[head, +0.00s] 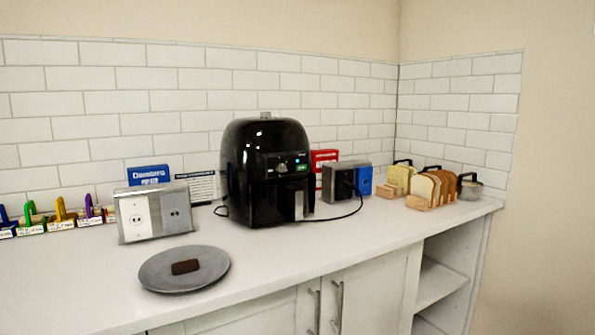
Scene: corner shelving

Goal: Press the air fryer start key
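A black air fryer (262,190) stands upright on the white counter, near the middle of the head view. Its front control panel (284,165) has a round knob and a small green-lit key (301,168) at its right side; the lettering is too small to read. A grey drawer handle (298,205) is below the panel. A black cord runs from the fryer across the counter to the outlet box at its right. Neither of my grippers is in the head view, and nothing touches the fryer's front.
A grey plate (160,280) with a dark brown block (186,267) lies at the front left. An outlet box (155,212) stands behind it. Another outlet box (341,182), bread slices in a rack (424,190) and a small pot (470,187) are at the right. The counter before the fryer is clear.

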